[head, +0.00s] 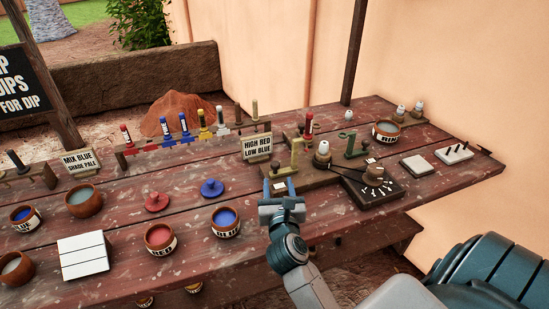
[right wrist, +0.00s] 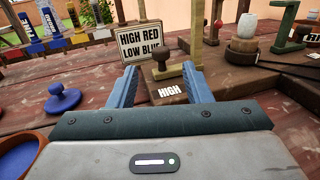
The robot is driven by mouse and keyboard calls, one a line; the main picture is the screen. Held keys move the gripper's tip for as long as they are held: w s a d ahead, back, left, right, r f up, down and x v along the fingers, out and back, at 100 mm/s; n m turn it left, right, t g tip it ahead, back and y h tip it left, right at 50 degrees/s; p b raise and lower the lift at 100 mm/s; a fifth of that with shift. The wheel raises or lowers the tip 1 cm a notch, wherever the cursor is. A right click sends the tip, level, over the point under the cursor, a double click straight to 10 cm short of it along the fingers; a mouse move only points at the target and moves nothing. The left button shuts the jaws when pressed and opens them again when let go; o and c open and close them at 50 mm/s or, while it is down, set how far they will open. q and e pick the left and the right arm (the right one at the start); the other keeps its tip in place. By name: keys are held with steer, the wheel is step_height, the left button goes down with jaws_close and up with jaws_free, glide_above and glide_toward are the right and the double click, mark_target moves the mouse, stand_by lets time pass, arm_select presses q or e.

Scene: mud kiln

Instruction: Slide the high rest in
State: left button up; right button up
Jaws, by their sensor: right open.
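The high rest, a wooden piece with a white HIGH label and a brown knob, lies on the table in front of the sign. It shows in the right wrist view (right wrist: 163,72) and in the head view (head: 277,170). A yellow upright post (head: 296,153) stands just behind it, on a wooden base. My right gripper (head: 279,191) is open. Its two blue fingers (right wrist: 160,88) stand apart on the near side of the rest, with the HIGH label between them in the picture. I cannot tell whether they touch it. My left gripper is not in view.
A sign reading HIGH RED LOW BLUE (head: 257,147) stands behind. Right of the post are a white-topped pot (head: 322,153), a green post (head: 350,143) and a dark dial board (head: 370,188). Blue lid (head: 212,188) and paint bowls (head: 226,221) lie left.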

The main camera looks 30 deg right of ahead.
mark_target(276, 167)
steer(key=p+x, duration=0.1)
steer(key=x, duration=0.8)
steer(key=shift+w+d+f, duration=0.1)
steer(key=shift+w+f, duration=0.05)
steer(key=shift+w, duration=0.05)
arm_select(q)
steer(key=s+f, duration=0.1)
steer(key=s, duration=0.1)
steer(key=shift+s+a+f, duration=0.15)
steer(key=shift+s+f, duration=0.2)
arm_select(e)
steer(key=shift+c, duration=0.5)
